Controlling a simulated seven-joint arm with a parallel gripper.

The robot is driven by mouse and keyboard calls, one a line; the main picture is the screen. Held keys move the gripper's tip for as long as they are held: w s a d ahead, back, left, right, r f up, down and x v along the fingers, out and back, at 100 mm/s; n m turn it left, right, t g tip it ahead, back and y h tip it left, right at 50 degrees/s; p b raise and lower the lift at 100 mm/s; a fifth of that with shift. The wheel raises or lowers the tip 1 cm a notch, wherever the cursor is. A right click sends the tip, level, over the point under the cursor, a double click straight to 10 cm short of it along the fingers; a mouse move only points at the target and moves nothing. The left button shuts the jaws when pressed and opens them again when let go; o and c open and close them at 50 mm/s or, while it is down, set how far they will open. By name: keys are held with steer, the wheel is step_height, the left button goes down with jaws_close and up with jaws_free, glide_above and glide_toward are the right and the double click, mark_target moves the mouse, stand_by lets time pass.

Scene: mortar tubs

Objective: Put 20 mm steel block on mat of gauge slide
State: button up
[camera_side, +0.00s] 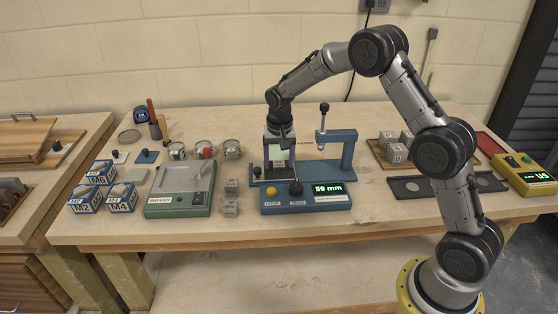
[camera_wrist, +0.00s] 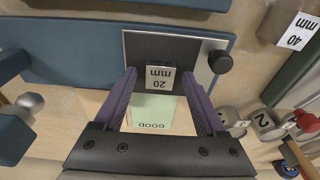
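The 20 mm steel block (camera_wrist: 159,77) sits on the dark mat (camera_wrist: 185,50) of the gauge slide in the wrist view, close to the mat's near edge, label facing up to the camera. The slide's pale plate (camera_wrist: 219,42) with a black knob (camera_wrist: 221,62) lies around the mat. My gripper (camera_wrist: 159,78) has its fingers on either side of the block, with a small gap on each side. In the side view my gripper (camera_side: 279,164) is low over the left part of the blue gauge (camera_side: 325,198); the block cannot be made out there.
A green GOOD card (camera_wrist: 153,114) shows between my fingers. The gauge's display (camera_side: 327,189) reads 59 mm. Two steel blocks (camera_side: 231,208) stand left of the gauge, beside a green device (camera_side: 181,192). The blue gauge post (camera_side: 349,150) rises to the right of my gripper.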

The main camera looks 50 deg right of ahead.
mark_target(279, 173)
steer(key=shift+r, duration=0.15)
steer(key=s+a+r+n+t, duration=0.15)
steer(key=s+r, duration=0.25)
steer(key=r, duration=0.5)
steer(key=s+a+r+g, duration=0.1)
steer(key=s+a+r, duration=0.15)
steer(key=r, duration=0.55)
steer(key=s+a+r+n+t, duration=0.25)
steer(key=s+r, duration=0.25)
steer(key=s, duration=0.6)
steer(key=s+a+f+n, duration=0.1)
steer(key=s+f+n, duration=0.1)
steer(key=s, duration=0.6)
steer(key=s+a+f+n+t+y, duration=0.1)
steer(key=s+a+n, duration=0.1)
steer(key=s, duration=0.7)
steer(key=shift+f+n, duration=0.4)
steer(key=shift+n, duration=0.1)
